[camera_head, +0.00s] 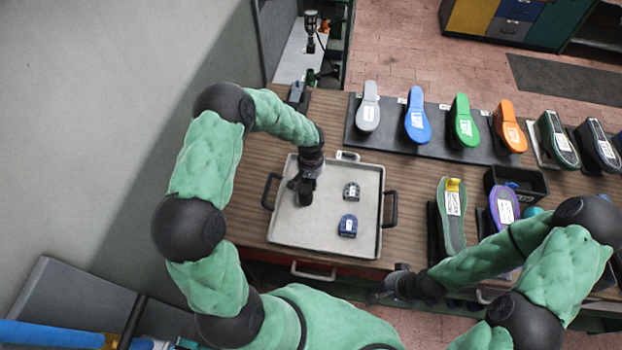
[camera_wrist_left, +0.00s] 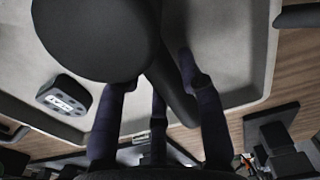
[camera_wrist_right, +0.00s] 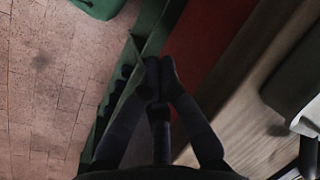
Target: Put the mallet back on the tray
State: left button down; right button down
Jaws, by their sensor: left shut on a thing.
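The mallet has a dark, thick round head (camera_head: 306,194), over the left half of the grey tray (camera_head: 300,232). In the left wrist view, the mallet head (camera_wrist_left: 95,35) fills the upper left and its dark handle (camera_wrist_left: 174,88) runs down between the fingers. My left gripper (camera_head: 304,180) is shut on the handle; it also shows in the left wrist view (camera_wrist_left: 160,80). I cannot tell whether the mallet touches the tray floor. My right gripper (camera_head: 380,292) is off the table's front edge, empty; in the right wrist view its fingertips (camera_wrist_right: 158,76) are together.
A grey heel block (camera_head: 351,191) and a blue one (camera_head: 348,226) sit on the tray's right half. The tray has black side handles (camera_head: 391,209). Shoe soles on lasts (camera_head: 416,118) stand along the back right. A black bin (camera_head: 520,183) is further right.

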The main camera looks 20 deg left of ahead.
pick_arm(q)
jog(key=c, duration=0.8)
grip_release()
jog(key=shift+f, duration=0.1)
notch_tip(320, 180, up, 12)
jog(key=shift+s, duration=0.2)
